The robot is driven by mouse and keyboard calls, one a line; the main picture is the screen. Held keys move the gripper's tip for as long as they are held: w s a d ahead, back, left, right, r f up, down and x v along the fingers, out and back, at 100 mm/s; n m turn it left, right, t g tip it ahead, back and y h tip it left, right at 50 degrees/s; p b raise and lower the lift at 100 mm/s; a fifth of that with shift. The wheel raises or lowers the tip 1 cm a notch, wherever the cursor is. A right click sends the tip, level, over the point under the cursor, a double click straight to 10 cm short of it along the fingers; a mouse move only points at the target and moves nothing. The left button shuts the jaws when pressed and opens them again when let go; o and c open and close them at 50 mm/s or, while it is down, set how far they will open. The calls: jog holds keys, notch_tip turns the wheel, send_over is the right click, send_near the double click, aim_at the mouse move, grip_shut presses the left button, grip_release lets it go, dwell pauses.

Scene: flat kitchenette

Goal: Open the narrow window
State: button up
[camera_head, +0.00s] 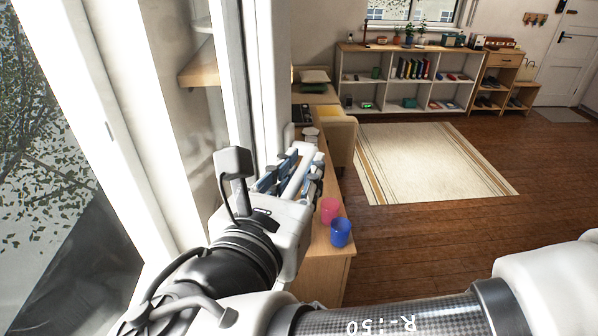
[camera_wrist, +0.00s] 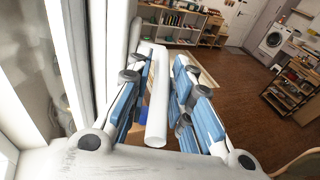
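A tall white window frame (camera_head: 273,85) stands just beyond my gripper in the head view, and white frame uprights (camera_wrist: 75,50) fill the left of the wrist view. A white round bar, apparently the window handle (camera_wrist: 157,105), lies lengthwise between my fingers; its near end points at my palm. It also shows in the head view (camera_head: 297,177). My gripper (camera_wrist: 162,75) has blue-padded fingers on either side of the bar. Gaps show beside the bar near the palm; contact at the fingertips is unclear. Where the bar joins the window is hidden.
A wooden counter (camera_head: 325,270) runs under my gripper with a pink cup (camera_head: 329,210) and a blue cup (camera_head: 341,232) close by. A large glass pane (camera_head: 60,180) is at left. A rug (camera_head: 430,160) and open floor lie to the right, with shelves (camera_head: 405,80) behind.

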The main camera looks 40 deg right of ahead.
jog(key=o, duration=0.3)
